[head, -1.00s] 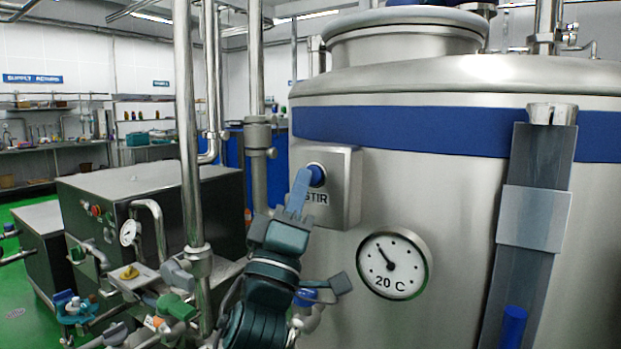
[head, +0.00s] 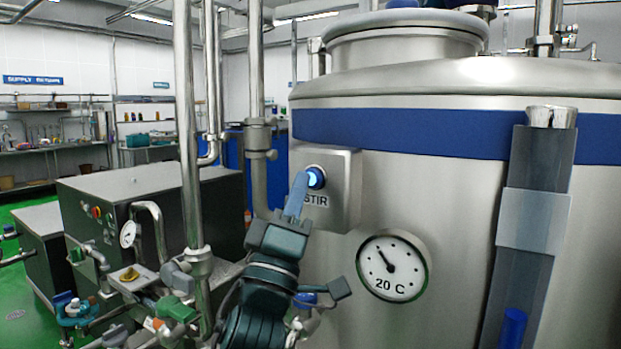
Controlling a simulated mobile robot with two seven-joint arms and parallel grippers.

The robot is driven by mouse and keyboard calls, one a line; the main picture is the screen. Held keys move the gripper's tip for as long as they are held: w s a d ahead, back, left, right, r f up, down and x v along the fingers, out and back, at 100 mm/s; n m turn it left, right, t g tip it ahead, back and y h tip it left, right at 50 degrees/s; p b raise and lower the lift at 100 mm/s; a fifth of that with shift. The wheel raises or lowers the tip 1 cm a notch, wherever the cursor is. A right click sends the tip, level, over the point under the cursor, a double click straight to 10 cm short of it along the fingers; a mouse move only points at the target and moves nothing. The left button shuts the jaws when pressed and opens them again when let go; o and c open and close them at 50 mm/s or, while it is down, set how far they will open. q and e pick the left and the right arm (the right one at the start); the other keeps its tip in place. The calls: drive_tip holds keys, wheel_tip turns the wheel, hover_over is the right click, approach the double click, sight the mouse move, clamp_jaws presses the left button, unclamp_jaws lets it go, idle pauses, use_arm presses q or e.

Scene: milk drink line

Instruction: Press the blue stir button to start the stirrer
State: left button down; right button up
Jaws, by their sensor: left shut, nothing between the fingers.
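The blue stir button (head: 317,176) sits on a grey metal box (head: 345,190) marked STIR, on the side of the steel tank (head: 460,215). A lighter blue glow shows on the button's face. My left gripper (head: 300,178) is shut and empty, its fingers pointing up at the button. The fingertips overlap the button's left edge in the picture; I cannot tell whether they touch it. The fingers partly cover the box's left side. My right gripper is not in view.
A round gauge (head: 392,266) marked 20 C is on the tank below and right of the box. Vertical steel pipes (head: 187,130) stand left of my arm. A dark machine cabinet (head: 150,200) with valves stands at the left. A grey sloping column (head: 535,230) crosses the right side.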

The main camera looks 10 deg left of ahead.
use_arm(q)
drive_tip(key=shift+s+a, duration=0.15)
drive_tip(key=shift+s, duration=0.2)
drive_tip(key=s+a+p, duration=0.1)
drive_tip(key=s+a, duration=0.1)
drive_tip(key=s, duration=0.3)
drive_tip(key=shift+s, duration=0.35)
idle(0.3)
